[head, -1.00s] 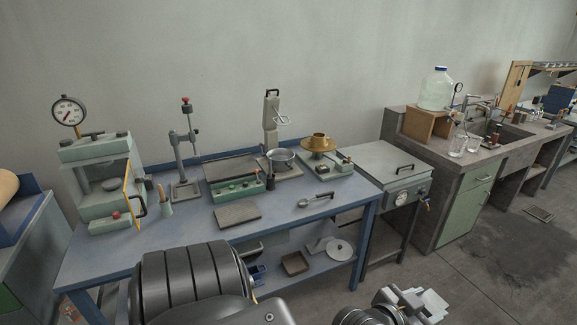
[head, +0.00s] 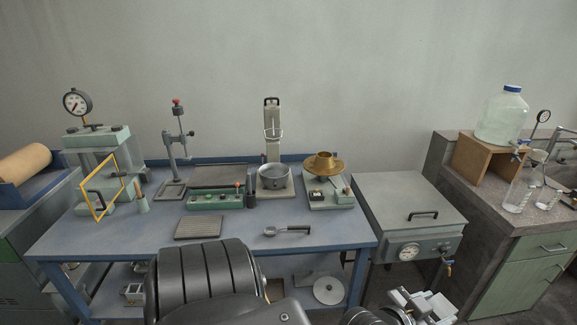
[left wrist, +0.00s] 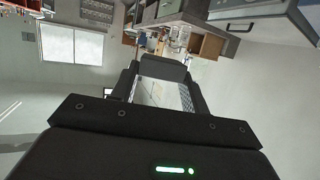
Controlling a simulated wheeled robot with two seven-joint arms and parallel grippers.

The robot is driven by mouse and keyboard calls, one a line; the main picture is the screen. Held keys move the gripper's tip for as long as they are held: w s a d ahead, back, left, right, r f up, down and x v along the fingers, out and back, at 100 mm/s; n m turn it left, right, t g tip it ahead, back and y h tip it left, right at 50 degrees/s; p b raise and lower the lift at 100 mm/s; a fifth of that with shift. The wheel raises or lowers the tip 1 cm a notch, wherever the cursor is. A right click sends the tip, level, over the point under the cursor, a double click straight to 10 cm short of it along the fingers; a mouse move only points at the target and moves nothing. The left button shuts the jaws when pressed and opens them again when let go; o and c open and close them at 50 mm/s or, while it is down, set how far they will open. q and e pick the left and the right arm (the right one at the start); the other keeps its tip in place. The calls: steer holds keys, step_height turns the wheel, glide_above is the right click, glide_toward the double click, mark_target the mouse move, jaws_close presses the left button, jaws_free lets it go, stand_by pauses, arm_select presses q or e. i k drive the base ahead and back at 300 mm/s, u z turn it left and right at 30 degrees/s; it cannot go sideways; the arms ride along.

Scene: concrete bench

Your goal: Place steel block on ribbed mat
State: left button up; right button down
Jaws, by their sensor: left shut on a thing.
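The ribbed mat (head: 199,226), a small dark grey rectangle, lies bare at the front of the blue bench, left of a spoon-like scoop. My left gripper (head: 424,305) is low at the bottom edge of the head view, right of the bench and in front of the grey box unit. It also shows in the left wrist view, where its fingers are shut on a dark grey block (left wrist: 163,69), which I take to be the steel block. The block is clear of any surface there. In the head view I cannot clearly separate the block from the gripper. My right gripper is not in view.
Clear bench top surrounds the mat's left and right sides.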

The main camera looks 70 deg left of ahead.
mark_target(207, 225)
steer(key=u, duration=0.85)
steer(key=i, duration=0.85)
steer(key=u, duration=1.2)
steer(key=i, duration=0.3)
steer(key=u, duration=0.3)
